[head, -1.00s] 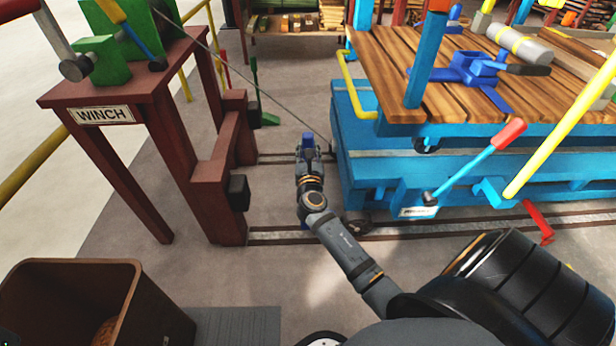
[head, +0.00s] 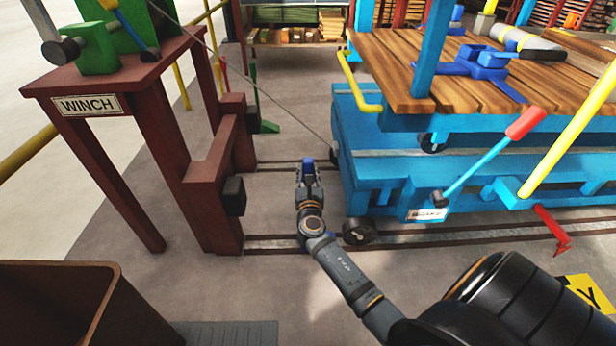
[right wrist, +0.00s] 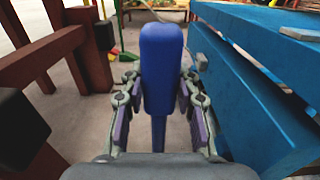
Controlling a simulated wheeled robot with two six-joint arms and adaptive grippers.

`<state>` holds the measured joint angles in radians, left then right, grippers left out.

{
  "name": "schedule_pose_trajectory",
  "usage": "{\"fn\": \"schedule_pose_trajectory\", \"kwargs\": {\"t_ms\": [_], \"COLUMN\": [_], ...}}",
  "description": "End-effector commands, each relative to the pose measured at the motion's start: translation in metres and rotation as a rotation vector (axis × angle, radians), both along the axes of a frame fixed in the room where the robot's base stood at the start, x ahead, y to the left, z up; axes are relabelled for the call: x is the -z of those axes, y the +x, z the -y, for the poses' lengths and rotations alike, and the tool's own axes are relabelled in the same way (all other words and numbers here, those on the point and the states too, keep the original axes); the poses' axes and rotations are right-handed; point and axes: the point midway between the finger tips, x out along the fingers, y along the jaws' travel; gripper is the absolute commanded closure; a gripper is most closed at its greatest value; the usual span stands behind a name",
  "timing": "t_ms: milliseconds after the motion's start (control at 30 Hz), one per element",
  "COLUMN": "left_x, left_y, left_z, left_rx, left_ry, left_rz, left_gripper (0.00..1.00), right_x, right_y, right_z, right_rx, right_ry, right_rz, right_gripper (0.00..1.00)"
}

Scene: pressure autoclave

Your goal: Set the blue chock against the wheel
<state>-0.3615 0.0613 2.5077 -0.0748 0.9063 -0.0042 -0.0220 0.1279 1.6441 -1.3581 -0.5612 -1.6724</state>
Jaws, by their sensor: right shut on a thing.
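My right gripper (head: 308,177) is shut on the blue chock (head: 308,163), holding it in the gap between the winch stand and the blue rail cart (head: 385,178). In the right wrist view the chock (right wrist: 162,68) stands upright between the fingers of the right gripper (right wrist: 160,100). The cart's near dark wheel (head: 360,231) sits on the near rail, to the right of my right wrist. The chock is apart from this wheel, beyond it and to its left. My left gripper is not in view.
The dark red winch stand (head: 155,130) with its black buffer (head: 233,196) is close on the left. A cable runs from the winch towards the cart. A red-handled lever (head: 490,155) is on the cart's near side. A brown bin (head: 95,275) stands at lower left.

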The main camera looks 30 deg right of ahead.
Motion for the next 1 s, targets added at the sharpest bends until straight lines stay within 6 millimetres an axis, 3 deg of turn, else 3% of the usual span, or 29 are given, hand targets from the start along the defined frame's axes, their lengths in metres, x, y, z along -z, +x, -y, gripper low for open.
{"fn": "schedule_pose_trajectory", "kwargs": {"t_ms": [167,200,333,667,767,1000], "left_x": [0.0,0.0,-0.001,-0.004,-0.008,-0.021], "left_y": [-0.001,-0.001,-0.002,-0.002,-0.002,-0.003], "left_z": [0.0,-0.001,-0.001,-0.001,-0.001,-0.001], "left_rx": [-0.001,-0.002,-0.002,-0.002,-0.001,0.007], "left_ry": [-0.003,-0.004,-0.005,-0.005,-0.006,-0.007], "left_rz": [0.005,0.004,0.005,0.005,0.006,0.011], "left_gripper": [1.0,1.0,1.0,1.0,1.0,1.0], "right_x": [-0.001,0.001,0.001,-0.003,-0.002,-0.002], "right_y": [0.001,0.0,0.0,0.0,-0.011,-0.061], "right_z": [0.0,0.0,0.0,0.0,-0.007,-0.037], "right_rx": [0.0,0.0,0.0,0.0,0.0,0.001], "right_ry": [-0.003,0.0,0.0,-0.001,0.002,0.005], "right_rz": [0.004,0.0,0.0,0.001,-0.003,-0.004], "right_gripper": [1.0,0.65,0.48,0.47,0.47,0.47]}}
